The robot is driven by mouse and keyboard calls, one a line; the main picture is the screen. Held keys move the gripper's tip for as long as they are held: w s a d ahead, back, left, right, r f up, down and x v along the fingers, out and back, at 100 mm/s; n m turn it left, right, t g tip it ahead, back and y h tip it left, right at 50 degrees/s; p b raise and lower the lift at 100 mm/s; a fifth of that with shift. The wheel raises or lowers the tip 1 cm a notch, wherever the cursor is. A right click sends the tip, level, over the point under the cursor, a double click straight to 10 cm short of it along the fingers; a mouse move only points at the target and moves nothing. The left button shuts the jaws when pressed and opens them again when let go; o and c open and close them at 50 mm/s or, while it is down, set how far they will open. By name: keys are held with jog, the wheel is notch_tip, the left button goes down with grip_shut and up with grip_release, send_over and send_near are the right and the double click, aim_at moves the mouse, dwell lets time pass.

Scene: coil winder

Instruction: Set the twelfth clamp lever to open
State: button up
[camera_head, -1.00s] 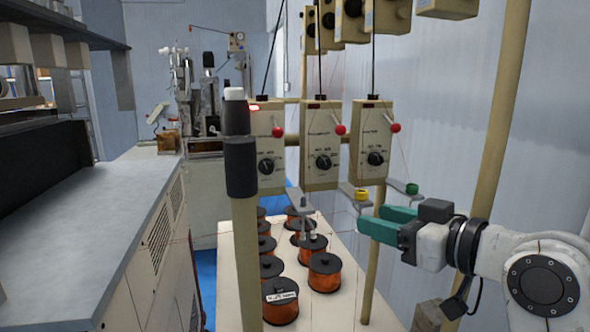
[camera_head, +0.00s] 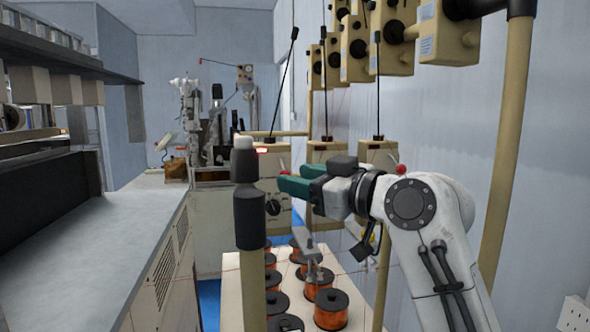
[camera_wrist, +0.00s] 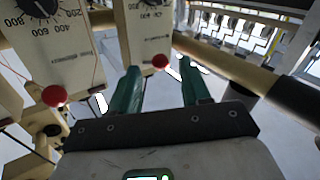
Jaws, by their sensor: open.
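My gripper (camera_head: 283,181), with two green fingers, is open and reaches left in front of the beige tension boxes. In the wrist view my gripper (camera_wrist: 158,67) has its fingers spread, and a red ball knob (camera_wrist: 160,61) shows between their tips. I cannot tell how far beyond the tips it is. A second red ball (camera_wrist: 55,96) is left of the fingers. In the head view a red ball (camera_head: 401,169) sits at the right box (camera_head: 372,152). The left box (camera_head: 270,216) shows a black dial. I cannot tell which lever is the twelfth.
Copper wire spools (camera_head: 331,309) stand on a pale table below my arm. A tan post (camera_head: 508,130) is at the right, and more boxes (camera_head: 443,40) hang overhead. A grey worktop (camera_head: 100,245) runs along the left. Thin black rods rise from the boxes.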

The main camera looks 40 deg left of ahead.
jog(key=shift+w+a, duration=0.1)
jog(key=shift+a, duration=0.85)
grip_shut()
